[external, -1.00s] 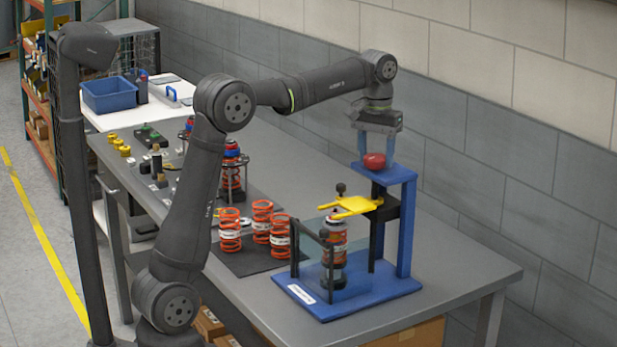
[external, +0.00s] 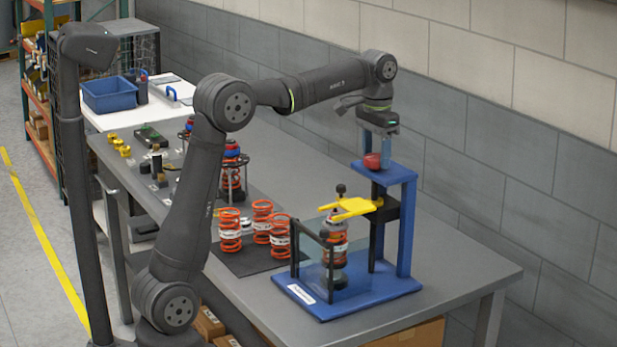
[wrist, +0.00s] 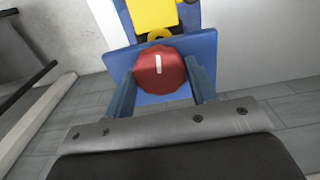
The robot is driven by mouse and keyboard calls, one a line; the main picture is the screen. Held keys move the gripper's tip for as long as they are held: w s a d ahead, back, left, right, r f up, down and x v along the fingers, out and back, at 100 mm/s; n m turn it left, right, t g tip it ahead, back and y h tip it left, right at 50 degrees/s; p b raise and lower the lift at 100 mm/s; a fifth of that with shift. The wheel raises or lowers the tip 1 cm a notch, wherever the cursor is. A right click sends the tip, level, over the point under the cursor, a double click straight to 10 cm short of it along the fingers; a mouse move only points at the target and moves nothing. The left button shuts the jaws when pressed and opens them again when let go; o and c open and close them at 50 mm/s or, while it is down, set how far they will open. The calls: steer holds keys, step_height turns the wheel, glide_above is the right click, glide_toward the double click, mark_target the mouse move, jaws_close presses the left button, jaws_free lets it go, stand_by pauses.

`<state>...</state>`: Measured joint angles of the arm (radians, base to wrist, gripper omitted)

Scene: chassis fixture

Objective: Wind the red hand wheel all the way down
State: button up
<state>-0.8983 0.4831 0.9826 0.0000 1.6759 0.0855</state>
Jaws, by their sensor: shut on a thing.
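The red hand wheel (external: 372,161) sits on top of the blue press frame (external: 404,230). In the wrist view the wheel (wrist: 159,70) shows a white mark on its top. My gripper (external: 378,155) points down over the frame and is shut on the wheel, with one blue finger on each side of it. The yellow fork plate (external: 352,208) sits below the frame's top, above a coil spring unit (external: 334,240). This unit stands upright behind a clear guard (external: 350,274). I cannot tell whether the plate touches it.
Several loose orange springs (external: 262,218) stand on a dark mat to the left of the press. A round rack (external: 231,180) with spring units stands behind them. A blue bin (external: 110,95) is at the far left. The bench's right front (external: 450,283) is clear.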

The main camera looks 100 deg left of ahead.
steer(key=m, duration=1.6)
steer(key=shift+m, duration=0.6)
stand_by(0.4)
